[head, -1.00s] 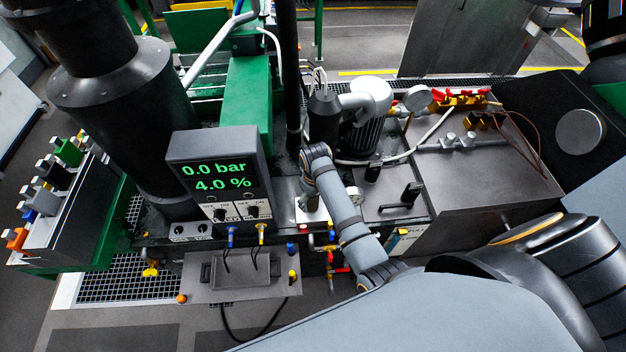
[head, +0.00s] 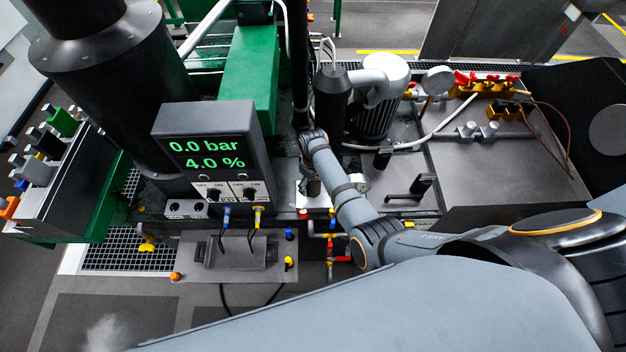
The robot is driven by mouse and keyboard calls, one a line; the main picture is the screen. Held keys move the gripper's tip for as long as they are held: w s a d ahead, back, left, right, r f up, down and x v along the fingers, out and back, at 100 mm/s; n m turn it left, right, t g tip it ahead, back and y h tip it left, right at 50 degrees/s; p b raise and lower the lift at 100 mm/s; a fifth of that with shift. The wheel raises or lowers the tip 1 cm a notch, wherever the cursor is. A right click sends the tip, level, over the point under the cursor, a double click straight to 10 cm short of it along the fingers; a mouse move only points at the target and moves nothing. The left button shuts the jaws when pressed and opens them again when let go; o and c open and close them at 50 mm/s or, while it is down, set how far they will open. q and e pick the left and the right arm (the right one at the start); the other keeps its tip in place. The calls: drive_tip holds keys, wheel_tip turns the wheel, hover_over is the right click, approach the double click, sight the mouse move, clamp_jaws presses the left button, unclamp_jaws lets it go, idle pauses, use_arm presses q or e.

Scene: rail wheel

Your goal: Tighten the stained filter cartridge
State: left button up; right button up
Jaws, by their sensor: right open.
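A dark upright cylinder (head: 331,97) with a narrower top stands at the middle of the machine, beside the ribbed motor. It may be the filter cartridge; I cannot make out a stain on it. My right arm reaches in from the lower right, and its wrist is just in front of this cylinder, lower in the picture. My right gripper (head: 313,187) points down below the wrist, over the machine top. It is mostly hidden by the wrist, it is open, and I see nothing held in it. My left gripper is out of view.
A display box (head: 212,150) reading 0.0 bar and 4.0 % stands left of my wrist. A black lever handle (head: 411,188) and a ribbed motor (head: 376,115) are to the right. Red-handled valves (head: 484,80) sit at the back right. A large black column (head: 125,100) stands at left.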

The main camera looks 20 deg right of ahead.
drive_tip(key=shift+a+f, duration=0.1)
drive_tip(key=shift+f, duration=0.2)
drive_tip(key=shift+s+a+r, duration=0.1)
drive_tip(key=c, duration=1.6)
drive_tip(key=o, duration=0.8)
drive_tip(key=c, duration=0.5)
drive_tip(key=shift+r+n+p, duration=0.25)
drive_tip(key=shift+n+p, duration=0.35)
drive_tip(key=shift+n, duration=0.2)
drive_tip(key=shift+n+p, duration=0.3)
drive_tip(key=shift+n, duration=0.3)
drive_tip(key=shift+n+p, duration=0.45)
drive_tip(key=shift+n, duration=0.55)
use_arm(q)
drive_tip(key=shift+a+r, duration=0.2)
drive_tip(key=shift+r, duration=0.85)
use_arm(e)
drive_tip(key=shift+f+n, duration=0.25)
drive_tip(key=shift+n, duration=0.25)
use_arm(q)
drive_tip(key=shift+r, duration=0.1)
